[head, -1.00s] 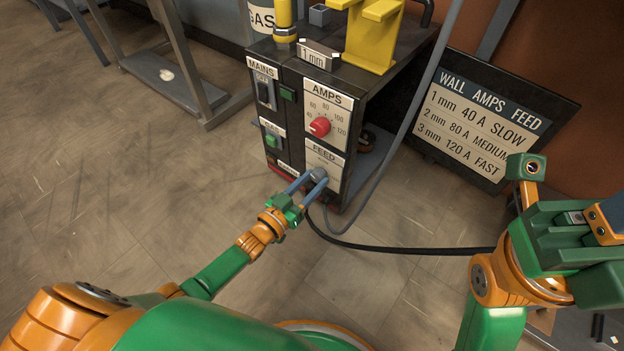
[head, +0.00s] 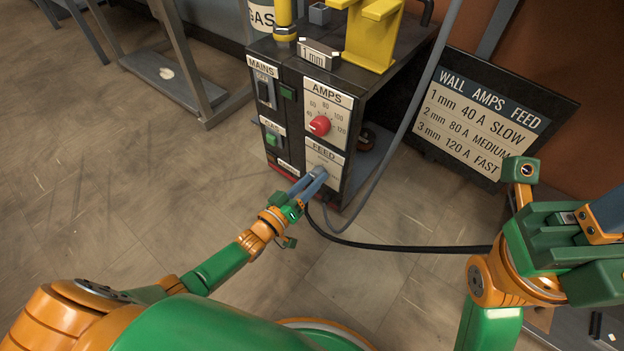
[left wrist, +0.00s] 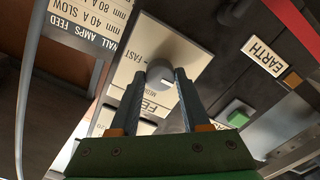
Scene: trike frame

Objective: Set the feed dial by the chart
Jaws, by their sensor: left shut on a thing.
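The grey feed dial (head: 320,170) sits on the FEED panel, low on the machine's front. My left gripper (head: 319,174) has its blue fingers on either side of it, shut on it. In the left wrist view the dial (left wrist: 160,74) shows between the fingertips, with a white mark on it; MEDIUM and FAST are legible beside it, but I cannot tell the exact setting. The chart (head: 486,122) reads 1 mm 40 A SLOW, 2 mm 80 A MEDIUM, 3 mm 120 A FAST. A tag (head: 318,54) on the machine reads 1 mm. My right gripper (head: 604,212) is partly visible at the right edge.
The red AMPS dial (head: 320,125) is above the feed dial. MAINS (head: 265,91) and green GAS (head: 273,138) switches are on the left. A grey hose runs down the machine's right side, and a black cable (head: 400,249) crosses the floor. The floor at left is open.

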